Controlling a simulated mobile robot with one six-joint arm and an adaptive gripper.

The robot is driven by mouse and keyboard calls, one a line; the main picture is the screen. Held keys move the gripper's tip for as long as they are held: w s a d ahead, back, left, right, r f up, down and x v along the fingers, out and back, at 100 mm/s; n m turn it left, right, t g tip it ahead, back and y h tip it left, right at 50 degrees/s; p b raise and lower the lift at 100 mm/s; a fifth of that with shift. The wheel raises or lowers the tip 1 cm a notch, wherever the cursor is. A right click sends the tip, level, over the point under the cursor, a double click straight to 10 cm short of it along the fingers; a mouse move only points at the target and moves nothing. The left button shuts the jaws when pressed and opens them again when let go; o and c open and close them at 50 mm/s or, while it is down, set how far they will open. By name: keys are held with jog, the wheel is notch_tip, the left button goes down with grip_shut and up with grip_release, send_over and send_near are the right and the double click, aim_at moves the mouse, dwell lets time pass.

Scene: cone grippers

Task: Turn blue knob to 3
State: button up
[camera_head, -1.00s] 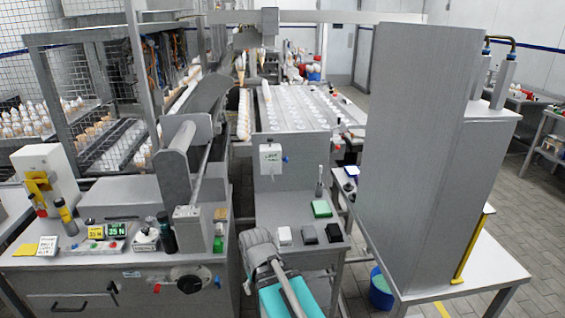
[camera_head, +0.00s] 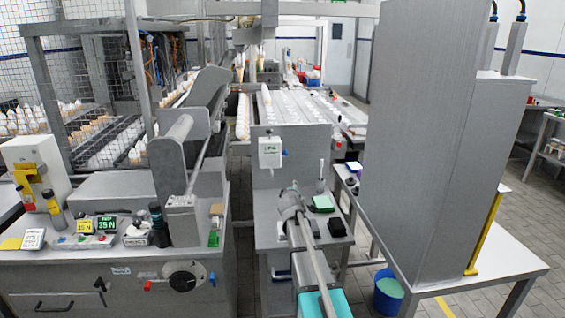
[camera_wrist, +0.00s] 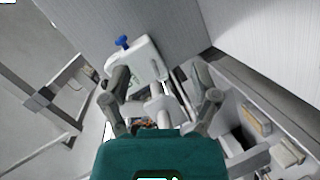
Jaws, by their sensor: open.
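The box is mounted on a grey upright panel. In the wrist view the blue knob (camera_wrist: 123,42) is at the upper left, on the white box (camera_wrist: 145,62). My gripper (camera_head: 291,200) is below and in front of the box in the head view. In the wrist view my gripper (camera_wrist: 160,82) has its fingers spread apart, empty, with the knob beyond the left fingertip. Any markings around the knob are too small to read.
A green block (camera_head: 322,204) and a black block (camera_head: 337,228) lie on the grey stand right of my arm. A control bench (camera_head: 60,265) with several devices is at left. A tall grey cabinet (camera_head: 415,140) stands at right. A blue bucket (camera_head: 388,292) is on the floor.

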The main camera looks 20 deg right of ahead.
aim_at(286, 153)
jog(key=w+d+r+n+t+y+b, duration=0.2)
jog(key=w+d+n+t+y+b, duration=0.3)
jog(key=w+n, duration=0.4)
jog(key=shift+w+d+r+n+t+b, duration=0.3)
jog(key=shift+d+n+t, duration=0.65)
jog(key=shift+n, duration=0.35)
jog(key=p+x, duration=0.3)
jog(key=x, duration=1)
jog(key=shift+w, duration=0.35)
